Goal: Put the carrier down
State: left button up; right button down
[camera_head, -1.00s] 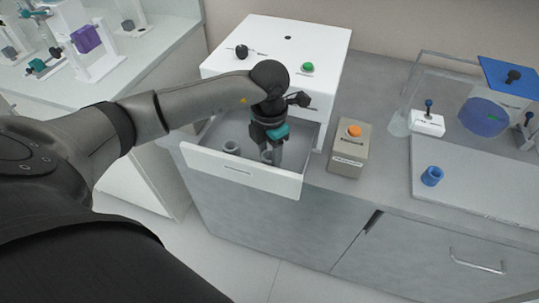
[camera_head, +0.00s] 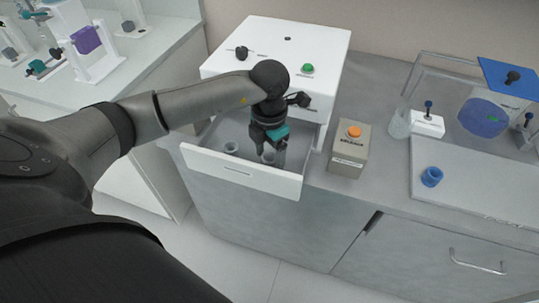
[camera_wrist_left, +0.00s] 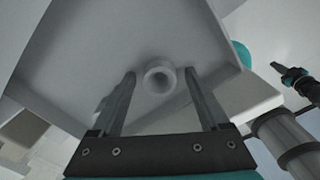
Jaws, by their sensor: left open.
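My left gripper (camera_head: 270,148) is open and points down into the open white drawer (camera_head: 238,172). A small grey round piece with a hollow top, which looks like the carrier (camera_head: 267,158), is on the drawer floor just below the fingers. In the left wrist view the carrier (camera_wrist_left: 160,76) shows as a pale ring between the two spread fingers, with a gap on each side.
The drawer belongs to a white box (camera_head: 290,40) with a black knob and a green button (camera_head: 307,68). A grey box with an orange button (camera_head: 354,131) stands to the right. A blue ring (camera_head: 431,176) lies farther right on a pale panel.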

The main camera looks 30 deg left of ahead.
pick_arm(q)
notch_tip(320, 180, up, 12)
jog(key=shift+p, duration=0.45)
